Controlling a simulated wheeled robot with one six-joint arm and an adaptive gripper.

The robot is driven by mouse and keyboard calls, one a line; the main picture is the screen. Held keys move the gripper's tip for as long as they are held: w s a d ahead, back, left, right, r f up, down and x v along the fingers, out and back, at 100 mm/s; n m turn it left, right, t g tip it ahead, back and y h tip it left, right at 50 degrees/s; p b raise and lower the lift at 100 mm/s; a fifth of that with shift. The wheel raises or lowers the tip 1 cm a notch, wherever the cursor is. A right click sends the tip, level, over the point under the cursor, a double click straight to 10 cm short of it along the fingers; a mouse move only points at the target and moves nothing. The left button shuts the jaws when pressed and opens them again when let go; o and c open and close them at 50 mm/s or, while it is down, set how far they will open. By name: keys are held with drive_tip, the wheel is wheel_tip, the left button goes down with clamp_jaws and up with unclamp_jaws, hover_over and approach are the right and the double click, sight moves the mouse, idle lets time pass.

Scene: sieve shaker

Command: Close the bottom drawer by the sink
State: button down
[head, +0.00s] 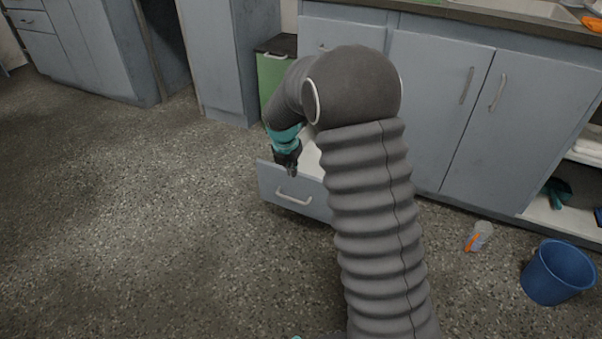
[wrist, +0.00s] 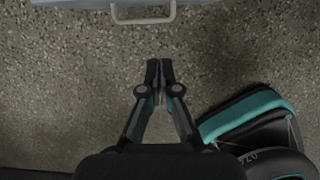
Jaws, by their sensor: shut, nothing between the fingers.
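The bottom drawer (head: 277,190) is pulled out from the grey-blue cabinet under the counter, low over the floor. Its front has a pale bar handle (head: 293,198). My arm hides its right part and most of its inside. My gripper (head: 291,172) is at the drawer front's top edge in the head view, left of the arm. In the wrist view, my gripper (wrist: 160,64) is shut and empty, pointing toward the drawer front (wrist: 80,3) and its handle (wrist: 143,15). A gap of floor shows between the fingertips and the handle there.
The sink (head: 520,8) is in the counter at the upper right. A green bin (head: 272,72) stands left of the cabinet. A blue bucket (head: 556,272) and a spray bottle (head: 479,236) are on the floor at right. Floor at left is clear.

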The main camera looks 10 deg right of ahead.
sight(301, 180)
drive_tip(key=w+d+f, duration=0.1)
drive_tip(key=f, duration=0.2)
drive_tip(key=w+d+f+b, duration=0.1)
drive_tip(key=f, duration=0.2)
drive_tip(key=w+d+f+b, duration=0.1)
drive_tip(key=w+f, duration=0.1)
drive_tip(key=f, duration=0.1)
drive_tip(key=shift+w+d+f, duration=0.1)
drive_tip(key=shift+d, duration=0.15)
drive_tip(key=shift+w+d, duration=0.25)
drive_tip(key=shift+w, duration=0.15)
